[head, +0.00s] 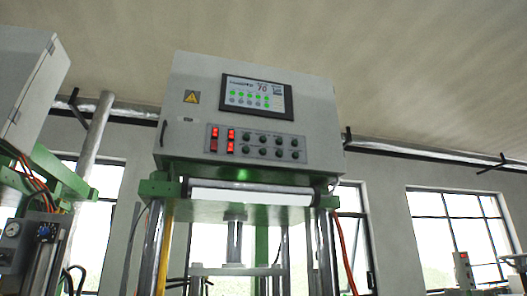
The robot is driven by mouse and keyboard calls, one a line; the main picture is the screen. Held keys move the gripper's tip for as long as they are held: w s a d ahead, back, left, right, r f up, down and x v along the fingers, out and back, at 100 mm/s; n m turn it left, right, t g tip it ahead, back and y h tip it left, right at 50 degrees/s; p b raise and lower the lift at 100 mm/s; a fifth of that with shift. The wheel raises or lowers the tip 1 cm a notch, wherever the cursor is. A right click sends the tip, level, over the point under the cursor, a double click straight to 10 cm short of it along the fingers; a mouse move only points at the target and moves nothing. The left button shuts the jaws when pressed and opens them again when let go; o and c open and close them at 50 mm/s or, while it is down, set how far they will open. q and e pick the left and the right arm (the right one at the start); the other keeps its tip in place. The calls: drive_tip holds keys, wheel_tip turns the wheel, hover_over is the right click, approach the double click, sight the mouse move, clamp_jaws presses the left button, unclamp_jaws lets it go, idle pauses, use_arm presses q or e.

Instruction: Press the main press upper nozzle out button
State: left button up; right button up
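The main press control box (190,75) is a grey cabinet on a green frame in the middle of the head view, above my eye level. Its front has a touch screen (257,96) with green and grey round icons. Below is a button panel (257,143) with red lit switches (223,140) on the left and rows of dark round knobs or buttons (279,147) on the right. The labels are too small to read, so I cannot tell which is the upper nozzle out button. Neither of my grippers shows.
Green beams and steel columns (152,245) carry the box, with a white roller or bar (250,196) beneath it. Another machine (35,245) with a gauge and cables stands at the left. A small box with a red button (462,265) is at the far right. Windows (460,235) line the wall.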

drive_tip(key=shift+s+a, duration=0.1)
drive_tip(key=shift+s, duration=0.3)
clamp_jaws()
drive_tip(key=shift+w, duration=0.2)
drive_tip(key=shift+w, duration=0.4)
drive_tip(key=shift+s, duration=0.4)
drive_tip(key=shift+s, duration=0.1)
